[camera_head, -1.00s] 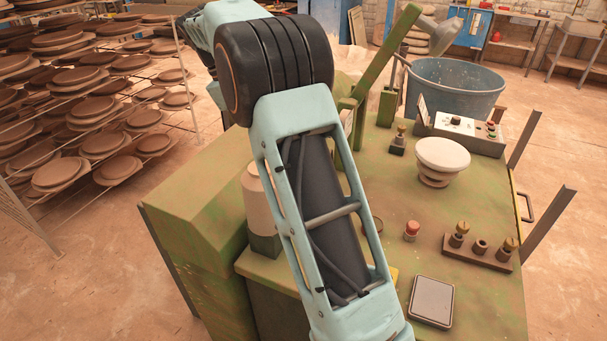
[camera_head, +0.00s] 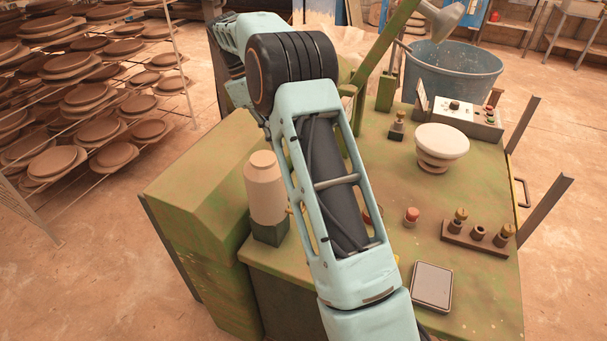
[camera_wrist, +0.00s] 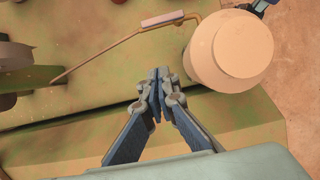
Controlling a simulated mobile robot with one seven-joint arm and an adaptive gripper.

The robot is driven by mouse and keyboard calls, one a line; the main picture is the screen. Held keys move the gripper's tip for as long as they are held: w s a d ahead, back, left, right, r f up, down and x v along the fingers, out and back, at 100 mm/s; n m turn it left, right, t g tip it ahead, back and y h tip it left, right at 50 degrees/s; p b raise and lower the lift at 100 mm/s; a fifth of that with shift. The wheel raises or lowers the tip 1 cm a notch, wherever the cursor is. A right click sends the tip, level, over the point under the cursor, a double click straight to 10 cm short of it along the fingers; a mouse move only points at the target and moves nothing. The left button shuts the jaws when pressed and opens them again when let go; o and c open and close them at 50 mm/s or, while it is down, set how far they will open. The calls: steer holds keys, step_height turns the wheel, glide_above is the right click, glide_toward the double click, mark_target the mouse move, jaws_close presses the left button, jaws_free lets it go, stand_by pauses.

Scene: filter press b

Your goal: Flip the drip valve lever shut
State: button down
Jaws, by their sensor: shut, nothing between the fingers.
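In the wrist view, a pale pinkish bar (camera_wrist: 162,19), which looks like the drip valve lever, lies beside a brass fitting and a thin tube (camera_wrist: 105,52). The fitting meets a cream bottle (camera_wrist: 230,50), which also shows in the head view (camera_head: 264,185) in a dark green holder. My gripper (camera_wrist: 160,73) is shut and empty. In the wrist picture its fingertips are below the bar and left of the bottle, apart from both. The gap in depth is hard to judge. The lever cannot be made out in the head view.
A green bench (camera_head: 385,200) carries a white-topped round stand (camera_head: 441,143), a red button (camera_head: 411,217), a grey pad (camera_head: 431,286) and a brass-knob block (camera_head: 478,236). A control box (camera_head: 460,115) and grey tub (camera_head: 455,85) stand behind. Racks of plates (camera_head: 85,95) are at left.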

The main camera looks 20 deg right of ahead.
steer(key=shift+s+d+f, duration=0.9)
steer(key=shift+f, duration=0.65)
steer(key=shift+s+d+f, duration=0.95)
steer(key=shift+f, duration=0.55)
steer(key=shift+s+d+f, duration=0.9)
steer(key=shift+f, duration=0.65)
